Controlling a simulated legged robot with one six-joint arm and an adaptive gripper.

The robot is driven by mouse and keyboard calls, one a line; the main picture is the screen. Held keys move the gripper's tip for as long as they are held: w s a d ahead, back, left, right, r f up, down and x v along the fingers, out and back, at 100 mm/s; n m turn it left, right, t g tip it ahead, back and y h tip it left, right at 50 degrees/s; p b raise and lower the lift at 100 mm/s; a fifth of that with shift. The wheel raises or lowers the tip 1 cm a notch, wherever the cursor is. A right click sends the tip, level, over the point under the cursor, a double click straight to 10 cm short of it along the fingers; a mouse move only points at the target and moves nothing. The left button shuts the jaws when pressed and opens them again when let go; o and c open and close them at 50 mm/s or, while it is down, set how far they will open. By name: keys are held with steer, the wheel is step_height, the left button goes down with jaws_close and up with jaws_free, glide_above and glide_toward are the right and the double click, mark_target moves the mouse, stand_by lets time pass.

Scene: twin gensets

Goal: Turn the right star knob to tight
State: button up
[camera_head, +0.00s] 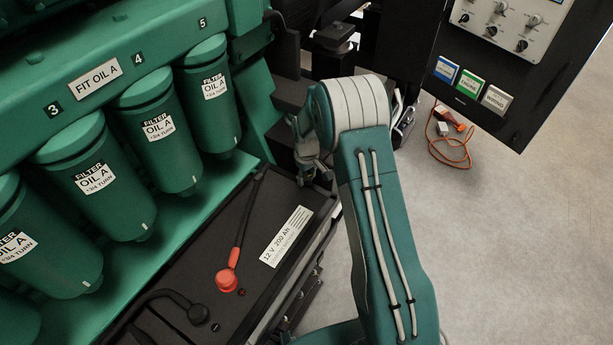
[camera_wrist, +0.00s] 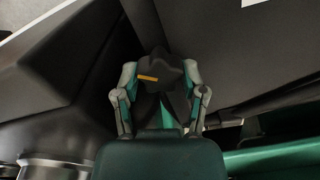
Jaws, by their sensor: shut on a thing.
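A black star knob (camera_wrist: 160,66) with an orange-yellow pointer mark fills the space between the fingers in the wrist view. The mark lies nearly level across the picture, with a slight tilt. My gripper (camera_wrist: 160,92) is shut on this knob, with one grey-and-green finger on each side. In the head view my gripper (camera_head: 313,168) is at the dark structure beyond the battery's far end, partly hidden by my own arm. The knob cannot be made out there against the dark parts. No tight marking is readable, and no second star knob is visible.
A black battery (camera_head: 190,270) with a red terminal cap (camera_head: 227,281) lies below and left of my gripper. Green oil filters (camera_head: 165,130) line the left. A control panel (camera_head: 505,60) stands at upper right. An orange cable (camera_head: 455,150) lies on the open floor at right.

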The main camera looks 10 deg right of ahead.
mark_target(306, 177)
steer(key=m, duration=0.5)
steer(key=shift+f+m, duration=0.1)
steer(key=shift+m, duration=0.2)
steer(key=m, duration=0.5)
steer(key=shift+m, duration=0.4)
steer(key=o, duration=1.1)
steer(key=shift+o, duration=0.2)
steer(key=shift+a, duration=0.1)
step_height(306, 177, up, 12)
